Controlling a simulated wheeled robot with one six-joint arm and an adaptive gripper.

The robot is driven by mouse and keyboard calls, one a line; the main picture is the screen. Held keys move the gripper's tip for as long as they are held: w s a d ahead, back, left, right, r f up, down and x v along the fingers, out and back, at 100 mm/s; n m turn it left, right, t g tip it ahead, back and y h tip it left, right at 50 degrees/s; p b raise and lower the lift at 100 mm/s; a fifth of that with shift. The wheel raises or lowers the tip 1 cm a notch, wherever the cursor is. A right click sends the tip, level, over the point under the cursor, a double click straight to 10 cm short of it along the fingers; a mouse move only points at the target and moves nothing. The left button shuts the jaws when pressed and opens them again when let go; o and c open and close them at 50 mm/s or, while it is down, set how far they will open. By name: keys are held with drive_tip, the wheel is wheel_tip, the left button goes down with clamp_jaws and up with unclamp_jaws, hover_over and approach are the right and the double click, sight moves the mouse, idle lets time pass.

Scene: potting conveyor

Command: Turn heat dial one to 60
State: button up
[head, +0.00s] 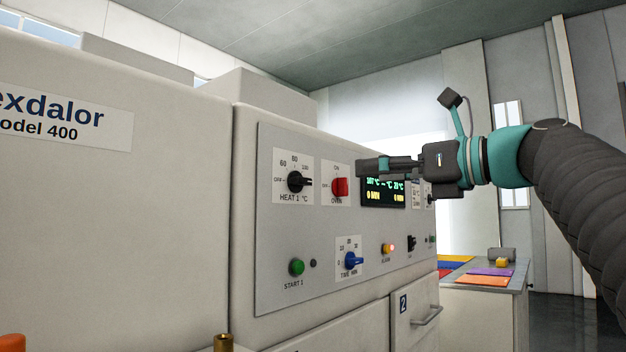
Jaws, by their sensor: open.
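The heat one dial (295,182) is a black knob on the upper left of the grey control panel (300,225), labelled HEAT 1 °C. Its scale plate shows OFF at the left, then 60, 80 and 100 around the top. The knob's bar lies roughly level, with one end reaching right; I cannot tell surely which value it marks. My gripper (362,168) is open and empty, pointing left in front of the display's upper edge. It is right of the heat dial and apart from it.
A red oven switch (340,187) sits between the dial and my gripper. The lit display (384,192) is partly covered by my gripper. Below are a green start button (297,267), a blue time dial (352,261) and a lit orange button (388,249). A table (480,281) with coloured mats stands right.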

sight(300, 181)
drive_tip(key=x, duration=1.3)
drive_tip(key=shift+w+a+p, duration=0.15)
drive_tip(key=shift+a+p, duration=0.1)
drive_tip(key=shift+p, duration=0.15)
drive_tip(key=c, duration=1.1)
